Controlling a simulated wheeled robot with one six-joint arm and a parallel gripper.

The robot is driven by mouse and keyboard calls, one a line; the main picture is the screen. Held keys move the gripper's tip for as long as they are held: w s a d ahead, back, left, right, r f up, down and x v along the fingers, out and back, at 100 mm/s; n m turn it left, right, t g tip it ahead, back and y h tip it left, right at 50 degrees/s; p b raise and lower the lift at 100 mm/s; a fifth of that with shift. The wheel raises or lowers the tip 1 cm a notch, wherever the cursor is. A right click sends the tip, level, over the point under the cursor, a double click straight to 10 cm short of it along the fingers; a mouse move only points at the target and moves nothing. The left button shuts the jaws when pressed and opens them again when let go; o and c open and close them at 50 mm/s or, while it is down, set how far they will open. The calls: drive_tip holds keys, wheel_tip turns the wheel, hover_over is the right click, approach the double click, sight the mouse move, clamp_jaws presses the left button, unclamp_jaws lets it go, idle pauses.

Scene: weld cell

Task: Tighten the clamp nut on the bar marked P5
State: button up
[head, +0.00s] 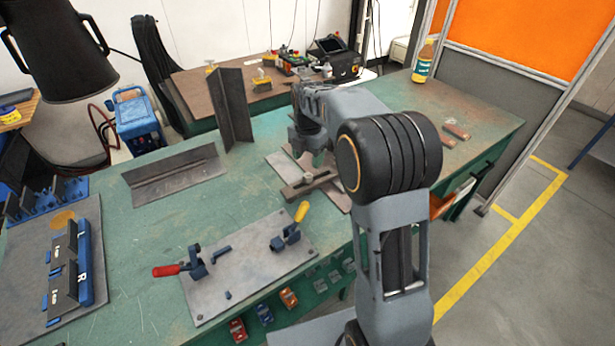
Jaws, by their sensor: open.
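A dark clamp bar (322,185) lies across flat metal plates (283,162) near the middle of the green table. A small pale nut (308,178) stands on top of the bar. No P5 mark is legible at this size, so I cannot tell whether this is the named bar. My gripper (302,143) is at the end of my arm, above and behind the bar, apart from the nut. It is open; its fingertips are hard to make out, and my arm hides part of the plates and table.
The green table (165,225) holds an upright angle plate (231,110), a lying angle piece (175,176) and a fixture plate (245,265) with red-handled and yellow-handled toggle clamps. A bottle (423,62) and small bars (456,131) stand at the right.

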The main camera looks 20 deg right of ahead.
sight(308, 173)
wheel_tip(308, 173, down, 8)
drive_tip(key=shift+r+b, duration=0.25)
drive_tip(key=shift+b, duration=0.05)
drive_tip(key=c, duration=0.9)
drive_tip(key=shift+c, duration=0.2)
